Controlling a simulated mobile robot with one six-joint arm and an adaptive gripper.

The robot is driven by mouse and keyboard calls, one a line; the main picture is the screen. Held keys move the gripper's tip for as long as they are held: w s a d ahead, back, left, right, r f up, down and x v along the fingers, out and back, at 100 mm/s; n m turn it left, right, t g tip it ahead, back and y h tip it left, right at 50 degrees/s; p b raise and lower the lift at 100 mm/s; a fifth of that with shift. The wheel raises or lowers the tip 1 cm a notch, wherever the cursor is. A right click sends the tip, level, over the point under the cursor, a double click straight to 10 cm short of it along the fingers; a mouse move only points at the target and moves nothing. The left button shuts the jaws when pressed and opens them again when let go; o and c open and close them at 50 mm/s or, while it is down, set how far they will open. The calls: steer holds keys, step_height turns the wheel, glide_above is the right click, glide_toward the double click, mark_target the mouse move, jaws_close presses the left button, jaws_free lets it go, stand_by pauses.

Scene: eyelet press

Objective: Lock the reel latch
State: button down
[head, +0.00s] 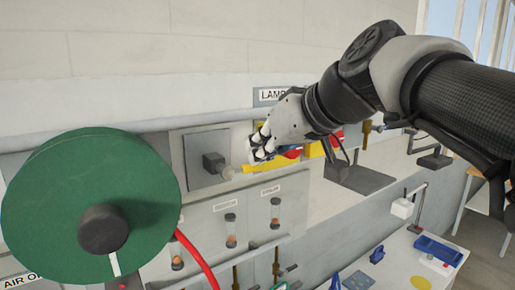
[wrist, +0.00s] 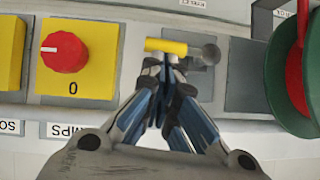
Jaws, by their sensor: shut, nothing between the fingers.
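The green reel (head: 70,215) with a dark hub and a white mark stands at the left in the head view; its edge shows in the wrist view (wrist: 297,75). Beside it, a grey plate (head: 200,145) carries a dark block (head: 217,165). A lever with a yellow grip (wrist: 165,46) and a grey rounded end (wrist: 210,53) lies level there; it seems to be the latch, though no readable label confirms it. My gripper (head: 258,150) is shut and empty, its fingertips (wrist: 166,66) right at the yellow grip. I cannot tell whether they touch.
A red knob (wrist: 64,52) on a yellow plate marked 0 is close beside my gripper. A red hose (head: 196,262) hangs from the reel. Gauges (head: 231,230) line the panel below. A bench (head: 395,270) with blue items is at the lower right.

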steer(key=shift+w+d+f+m+y+b, duration=0.1)
steer(key=shift+d+f+m+y+b, duration=0.15)
steer(key=shift+f+m+y+b, duration=0.3)
step_height(320, 180, down, 6)
steer(key=m+g+y+b, duration=0.2)
steer(key=m+y+b, duration=0.5)
steer(key=b, duration=0.2)
steer(key=shift+f+g, duration=0.25)
steer(key=shift+g, duration=0.05)
stand_by(1.4)
steer(key=shift+a+f+b, duration=0.1)
steer(key=shift+a+b, duration=0.05)
steer(key=shift+b, duration=0.15)
steer(key=shift+s+a+f+m+y+b, duration=0.2)
steer(key=shift+f+m+y+b, duration=0.05)
steer(key=shift+m+y+b, duration=0.25)
steer(key=shift+s+a+f+m+y+b, duration=0.15)
steer(key=shift+a+f+m+y+b, duration=0.15)
steer(key=shift+b, duration=0.3)
steer(key=shift+s+a+f+b, duration=0.15)
steer(key=shift+s+f+b, duration=0.05)
steer(key=shift+b, duration=0.45)
stand_by(1.8)
steer(key=shift+w, duration=0.1)
stand_by(0.6)
